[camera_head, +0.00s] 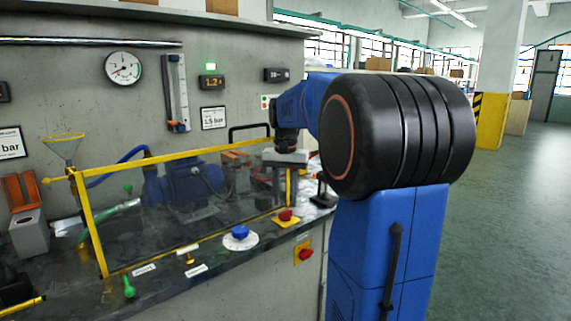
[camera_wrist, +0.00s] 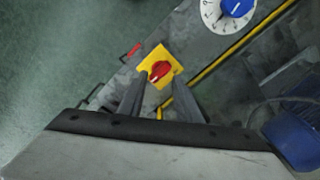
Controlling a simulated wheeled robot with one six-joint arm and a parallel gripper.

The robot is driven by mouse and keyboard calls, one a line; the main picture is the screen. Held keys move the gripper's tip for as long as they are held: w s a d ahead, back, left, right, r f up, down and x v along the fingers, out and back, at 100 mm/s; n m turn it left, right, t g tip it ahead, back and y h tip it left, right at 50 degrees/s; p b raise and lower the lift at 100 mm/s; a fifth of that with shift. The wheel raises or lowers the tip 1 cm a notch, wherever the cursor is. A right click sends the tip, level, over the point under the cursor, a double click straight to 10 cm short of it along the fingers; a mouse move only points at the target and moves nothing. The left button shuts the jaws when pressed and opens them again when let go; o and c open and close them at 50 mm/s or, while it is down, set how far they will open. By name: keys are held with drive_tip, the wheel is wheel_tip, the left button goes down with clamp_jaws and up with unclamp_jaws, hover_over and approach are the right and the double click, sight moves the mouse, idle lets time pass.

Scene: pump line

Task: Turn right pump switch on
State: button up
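A red switch knob on a yellow plate (camera_head: 286,218) sits on the bench top near its front edge. In the wrist view the red knob (camera_wrist: 159,71) lies between my fingertips, with the yellow plate around it. My gripper (camera_head: 281,190) points down above this switch, its two fingers apart and empty. In the wrist view my gripper (camera_wrist: 160,86) shows a finger on each side of the knob. I cannot tell how far above the knob the tips are or whether they touch it. No label for the right pump is readable.
A blue knob on a white dial (camera_head: 240,236) stands left of the switch. A second red switch (camera_head: 304,254) is on the bench front. A clear guard with a yellow frame (camera_head: 160,157) encloses a blue pump motor (camera_head: 193,184) close behind. Open floor lies right.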

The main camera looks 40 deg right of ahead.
sight(286, 211)
wheel_tip(286, 211, up, 14)
idle(0.4)
drive_tip(key=shift+f, duration=0.15)
